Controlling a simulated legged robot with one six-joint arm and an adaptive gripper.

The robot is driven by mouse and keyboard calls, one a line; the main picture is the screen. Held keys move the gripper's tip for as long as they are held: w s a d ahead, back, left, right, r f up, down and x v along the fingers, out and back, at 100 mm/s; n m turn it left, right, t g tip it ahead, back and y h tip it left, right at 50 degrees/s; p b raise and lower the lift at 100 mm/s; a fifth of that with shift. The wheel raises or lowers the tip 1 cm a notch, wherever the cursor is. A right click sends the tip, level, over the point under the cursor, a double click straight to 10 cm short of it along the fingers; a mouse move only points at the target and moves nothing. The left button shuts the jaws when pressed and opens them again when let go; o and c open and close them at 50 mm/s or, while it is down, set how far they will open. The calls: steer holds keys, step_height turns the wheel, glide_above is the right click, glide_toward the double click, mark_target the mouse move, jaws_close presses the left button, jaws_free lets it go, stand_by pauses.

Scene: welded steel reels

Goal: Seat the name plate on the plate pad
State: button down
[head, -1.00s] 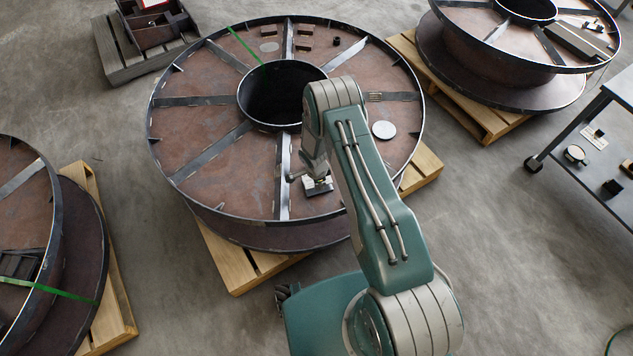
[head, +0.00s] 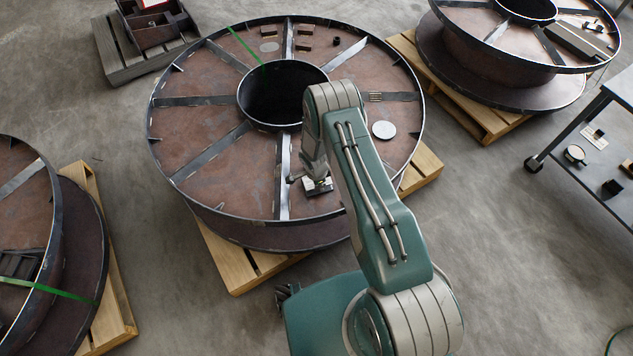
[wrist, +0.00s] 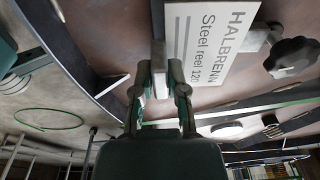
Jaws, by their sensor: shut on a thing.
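The name plate (wrist: 212,45) is a pale plate lettered "HALBRENN Steel reel" in the wrist view. My gripper (wrist: 160,82) is shut on a grey upright part at the name plate's edge. In the head view the name plate (head: 320,184) is a small pale patch below my gripper (head: 317,176), over the near right of the middle reel. A dark edge, seemingly the plate pad (head: 319,194), shows under it. Whether plate and pad touch cannot be told. A black star knob (wrist: 291,58) on a bracket is beside the plate.
The middle reel (head: 215,145) has raised spokes, an outer rim and a dark open hub (head: 280,95). A white disc (head: 384,130) and small blocks (head: 305,32) lie on it. A dark cart (head: 610,125) stands at right.

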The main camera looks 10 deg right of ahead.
steer(key=shift+f, duration=1)
stand_by(1.2)
steer(key=c, duration=0.6)
jaws_free()
steer(key=o, duration=0.4)
steer(key=shift+o, duration=1)
